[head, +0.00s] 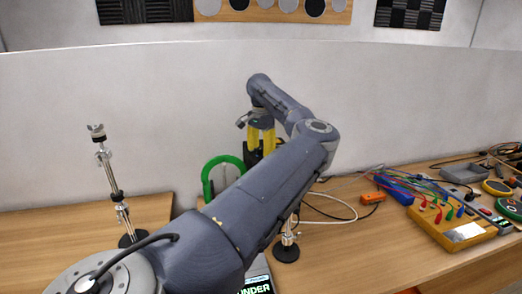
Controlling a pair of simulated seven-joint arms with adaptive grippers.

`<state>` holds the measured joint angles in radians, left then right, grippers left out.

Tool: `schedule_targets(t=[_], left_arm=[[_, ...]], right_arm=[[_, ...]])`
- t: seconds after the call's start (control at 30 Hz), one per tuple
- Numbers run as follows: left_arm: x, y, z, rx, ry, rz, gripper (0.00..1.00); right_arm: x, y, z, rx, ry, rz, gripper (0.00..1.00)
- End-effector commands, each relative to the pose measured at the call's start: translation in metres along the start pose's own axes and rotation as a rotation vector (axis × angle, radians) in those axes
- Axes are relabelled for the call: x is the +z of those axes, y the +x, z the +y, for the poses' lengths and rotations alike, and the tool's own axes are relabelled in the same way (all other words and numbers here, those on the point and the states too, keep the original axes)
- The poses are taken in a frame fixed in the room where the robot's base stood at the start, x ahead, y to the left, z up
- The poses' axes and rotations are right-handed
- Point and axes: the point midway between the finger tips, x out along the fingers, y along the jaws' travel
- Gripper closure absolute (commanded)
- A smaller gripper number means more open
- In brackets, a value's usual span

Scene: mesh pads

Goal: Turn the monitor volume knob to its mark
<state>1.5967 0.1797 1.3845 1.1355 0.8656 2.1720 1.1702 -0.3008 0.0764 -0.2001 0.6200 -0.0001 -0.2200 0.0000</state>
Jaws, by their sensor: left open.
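No monitor or volume knob can be made out; my left arm covers the middle of the table and may hide them. My left arm crosses from the lower left and bends back at its far end. My left gripper (258,153) hangs there, pointing down, near the back wall, with yellow and black parts partly behind the arm. It is open; its fingertips and whatever is under them are hidden. My right gripper is not in view.
A green loop (207,178) stands just left of the gripper. Metal stands (118,206) (286,248) rise on either side of my arm. The left table surface (55,235) is mostly clear.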

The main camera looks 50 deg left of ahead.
Motion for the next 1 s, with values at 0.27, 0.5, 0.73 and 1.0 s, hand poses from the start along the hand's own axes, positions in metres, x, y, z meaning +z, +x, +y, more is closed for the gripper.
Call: schedule_targets(t=[0.27,0.5,0.73,1.0], left_arm=[[0.0,0.0002,0.0,0.0,0.0,0.0,0.5],[0.0001,0.0,-0.0001,0.0,0.0,0.0,0.78],[0.0001,-0.0001,-0.0001,0.0,0.0,0.0,1.0],[0.0001,-0.0001,-0.0001,0.0,0.017,0.0,1.0]], right_arm=[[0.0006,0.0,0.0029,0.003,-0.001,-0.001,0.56],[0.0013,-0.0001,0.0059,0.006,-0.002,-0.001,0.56],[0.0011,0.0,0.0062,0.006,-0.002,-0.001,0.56],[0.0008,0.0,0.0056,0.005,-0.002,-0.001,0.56]])
